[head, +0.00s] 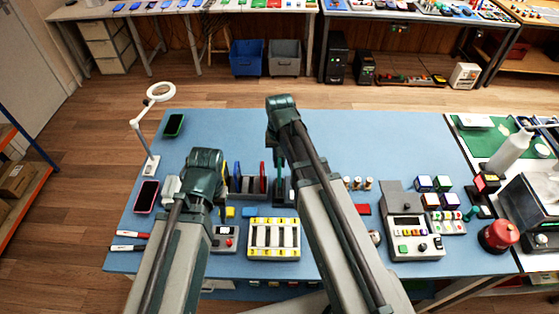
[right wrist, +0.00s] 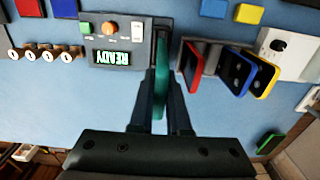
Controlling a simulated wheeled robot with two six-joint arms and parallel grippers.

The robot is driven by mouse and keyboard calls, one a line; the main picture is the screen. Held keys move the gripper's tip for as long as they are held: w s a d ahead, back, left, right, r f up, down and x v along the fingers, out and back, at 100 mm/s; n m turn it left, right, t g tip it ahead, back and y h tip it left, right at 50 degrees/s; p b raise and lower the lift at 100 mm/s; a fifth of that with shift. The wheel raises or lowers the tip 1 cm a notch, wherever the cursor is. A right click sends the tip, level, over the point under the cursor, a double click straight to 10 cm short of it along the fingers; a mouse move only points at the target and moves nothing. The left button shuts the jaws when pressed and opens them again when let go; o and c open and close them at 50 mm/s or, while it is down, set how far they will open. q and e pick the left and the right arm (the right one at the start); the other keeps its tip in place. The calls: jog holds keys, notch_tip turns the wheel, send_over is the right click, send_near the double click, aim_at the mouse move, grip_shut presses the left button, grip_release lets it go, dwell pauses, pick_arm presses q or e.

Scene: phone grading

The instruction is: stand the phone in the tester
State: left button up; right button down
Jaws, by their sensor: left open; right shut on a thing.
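A teal phone (right wrist: 160,85) stands on edge between the fingers of my right gripper (right wrist: 160,110), which is shut on it. The tester (right wrist: 117,40) is a grey box with a lit READY display, a green button and an orange knob. The phone's far end is at the dark upright holder (right wrist: 160,30) on the tester's side; I cannot tell whether it is seated. In the head view my right gripper (head: 281,190) is low over the table, and my right arm hides most of the tester. My left gripper (head: 223,208) is open, left of the phone rack.
The rack (right wrist: 203,52) beside the held phone holds red, blue and yellow phones. A green phone (head: 174,125) and a pink-edged phone (head: 147,196) lie at the left, near a lamp (head: 158,93). A yellow-and-white tray (head: 273,252) stands in front. The back middle is clear.

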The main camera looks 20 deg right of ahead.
pick_arm(q)
jog(key=shift+f+b, duration=1.65)
pick_arm(e)
jog(key=shift+f, duration=1.7)
pick_arm(q)
jog(key=shift+f+b, duration=0.35)
pick_arm(e)
jog(key=shift+f, duration=0.3)
pick_arm(q)
jog(key=shift+f+b, duration=0.65)
pick_arm(e)
jog(key=shift+f, duration=0.7)
pick_arm(q)
jog(key=shift+f, duration=0.1)
pick_arm(e)
jog(key=shift+f, duration=0.1)
pick_arm(q)
jog(key=shift+f+b, duration=0.4)
jog(key=shift+b, duration=0.15)
pick_arm(e)
jog(key=shift+f, duration=0.4)
pick_arm(q)
jog(key=shift+f, duration=0.25)
pick_arm(e)
jog(key=shift+f, duration=0.2)
pick_arm(q)
jog(key=shift+f+b, duration=0.25)
jog(key=shift+b, duration=0.25)
pick_arm(e)
jog(key=shift+f, duration=0.3)
